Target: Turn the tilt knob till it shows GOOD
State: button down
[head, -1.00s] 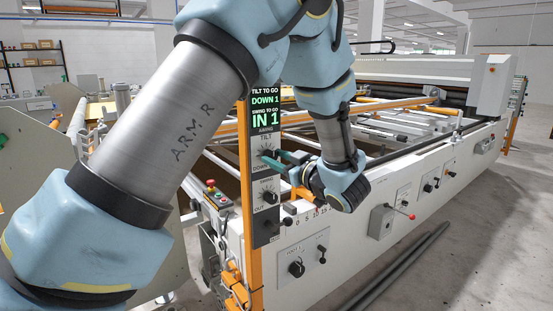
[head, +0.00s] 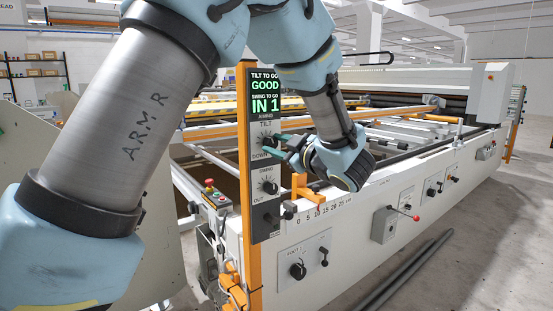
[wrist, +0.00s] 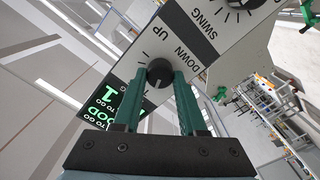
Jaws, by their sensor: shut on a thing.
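The tilt knob (wrist: 159,73) is a black round knob on a grey panel, with UP and DOWN marked beside it in the wrist view. My gripper (wrist: 160,82) has its green fingers on both sides of the knob, shut on it. In the head view my gripper (head: 276,144) reaches the panel from the right, and its fingers partly hide the tilt knob (head: 267,140). The display (head: 266,91) above reads TILT TO GO GOOD in green, and SWING TO GO IN 1 below that.
The swing knob (head: 270,187) sits below on the same panel, with a black lever (head: 280,215) under it. An orange post (head: 244,180) runs along the panel's left edge. A red stop button (head: 209,183) is at left. The white machine beam (head: 350,225) extends right.

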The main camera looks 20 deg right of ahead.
jog(key=shift+f+n+b, duration=0.1)
jog(key=shift+n+b, duration=0.4)
jog(key=shift+b, duration=0.2)
jog(key=shift+c, duration=2.3)
grip_release()
jog(key=s+d+b, duration=0.2)
jog(key=s, duration=0.8)
jog(key=shift+s, duration=0.3)
